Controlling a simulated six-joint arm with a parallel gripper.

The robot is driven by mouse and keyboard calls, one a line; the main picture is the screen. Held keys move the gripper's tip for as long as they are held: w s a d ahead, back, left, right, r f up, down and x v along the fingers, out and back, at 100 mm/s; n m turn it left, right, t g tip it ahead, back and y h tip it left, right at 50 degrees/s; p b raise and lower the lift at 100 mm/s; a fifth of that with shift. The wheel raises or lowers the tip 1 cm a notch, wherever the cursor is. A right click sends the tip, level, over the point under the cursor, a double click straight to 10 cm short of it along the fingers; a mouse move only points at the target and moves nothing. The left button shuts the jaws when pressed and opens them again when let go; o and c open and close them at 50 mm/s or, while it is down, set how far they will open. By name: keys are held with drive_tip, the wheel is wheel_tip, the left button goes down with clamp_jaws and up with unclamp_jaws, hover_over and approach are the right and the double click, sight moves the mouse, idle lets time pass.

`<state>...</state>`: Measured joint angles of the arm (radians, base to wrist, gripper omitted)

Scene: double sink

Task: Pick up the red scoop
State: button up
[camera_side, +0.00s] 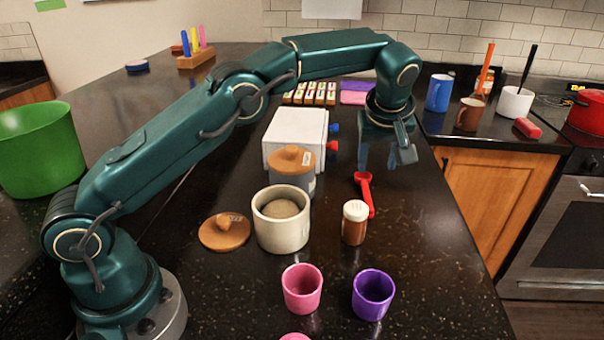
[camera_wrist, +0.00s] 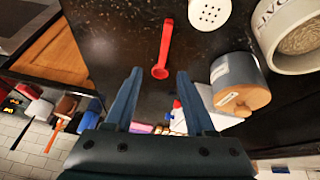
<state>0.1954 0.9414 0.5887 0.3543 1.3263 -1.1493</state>
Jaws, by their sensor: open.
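The red scoop (camera_side: 366,193) lies flat on the dark speckled counter, beside the shaker. In the wrist view the scoop (camera_wrist: 163,50) lies ahead of my gripper, with its round end nearest the fingers and its handle pointing away. My gripper (camera_side: 378,157) is above the counter, at the scoop's far end in the side view. In the wrist view the two blue fingers of my gripper (camera_wrist: 158,75) are spread apart with nothing held between them. The scoop's round end lies between the lines of the fingertips, apart from them.
A shaker with a white lid (camera_side: 355,222) stands close to the scoop. An open cream canister (camera_side: 281,220), a grey canister with a wooden lid (camera_side: 292,170) and a white box (camera_side: 295,138) stand to the left. Pink (camera_side: 302,289) and purple (camera_side: 373,295) cups stand nearer the camera.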

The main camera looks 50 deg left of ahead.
drive_tip(key=g, duration=0.1)
hover_over(370, 206)
drive_tip(key=s+d, duration=0.2)
drive_tip(key=shift+m, duration=0.3)
drive_tip(key=f, duration=0.6)
drive_tip(key=shift+w, duration=0.2)
drive_tip(key=shift+x, duration=2.65)
drive_tip(key=shift+s, duration=0.1)
clamp_jaws()
